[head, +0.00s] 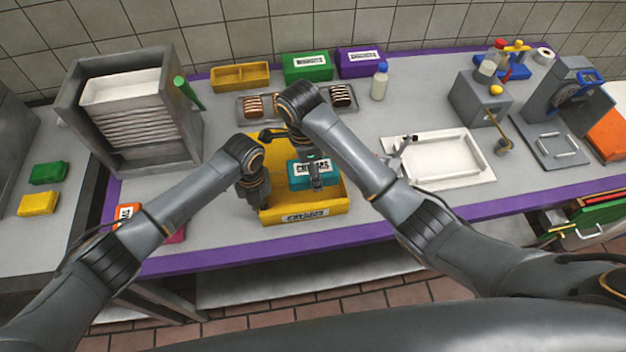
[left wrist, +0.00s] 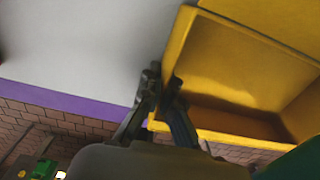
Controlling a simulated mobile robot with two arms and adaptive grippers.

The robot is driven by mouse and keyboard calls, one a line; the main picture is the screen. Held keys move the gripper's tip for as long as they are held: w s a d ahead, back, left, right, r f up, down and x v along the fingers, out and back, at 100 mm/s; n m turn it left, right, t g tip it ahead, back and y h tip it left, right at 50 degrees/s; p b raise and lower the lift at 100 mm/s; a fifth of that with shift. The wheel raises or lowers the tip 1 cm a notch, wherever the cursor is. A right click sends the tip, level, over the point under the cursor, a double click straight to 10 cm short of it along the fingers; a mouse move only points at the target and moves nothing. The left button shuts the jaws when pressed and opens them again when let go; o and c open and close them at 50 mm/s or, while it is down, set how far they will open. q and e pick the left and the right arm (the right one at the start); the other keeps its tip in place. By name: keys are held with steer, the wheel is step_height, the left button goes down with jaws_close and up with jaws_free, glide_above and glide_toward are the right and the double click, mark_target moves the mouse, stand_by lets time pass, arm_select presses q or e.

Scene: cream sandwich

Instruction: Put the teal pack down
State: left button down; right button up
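The teal pack (head: 298,183) has a white label and shows over the inside of the yellow bin (head: 300,217) in the head view. My right gripper (head: 315,182) points down at it, with a finger against its front face, and appears shut on it; its far side is hidden. I cannot tell whether the pack touches the bin floor. My left gripper (head: 256,200) is at the bin's left wall. In the left wrist view its fingers (left wrist: 162,88) straddle the rim of the yellow bin (left wrist: 225,60), one on each side, and look closed on it.
A metal rack (head: 185,140) stands left of the bin. A tray of dark-striped items (head: 342,95), a green box (head: 307,66) and a purple box (head: 358,62) are behind. A white tray (head: 440,157) lies to the right. An orange pack (head: 127,211) is at the front left.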

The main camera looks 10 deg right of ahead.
steer(key=shift+d+f, duration=0.1)
steer(key=shift+f, duration=2.1)
steer(key=shift+f, duration=0.6)
steer(key=o, duration=1.3)
steer(key=r, duration=0.7)
steer(key=a+r, duration=0.1)
steer(key=r, duration=0.2)
steer(key=shift+w+r, duration=0.2)
steer(key=shift+r, duration=0.05)
arm_select(q)
steer(key=shift+d, duration=0.1)
arm_select(e)
step_height(320, 180, up, 2)
steer(key=shift+a+r, duration=0.1)
steer(key=shift+s+a+r, duration=0.15)
steer(key=shift+r, duration=0.1)
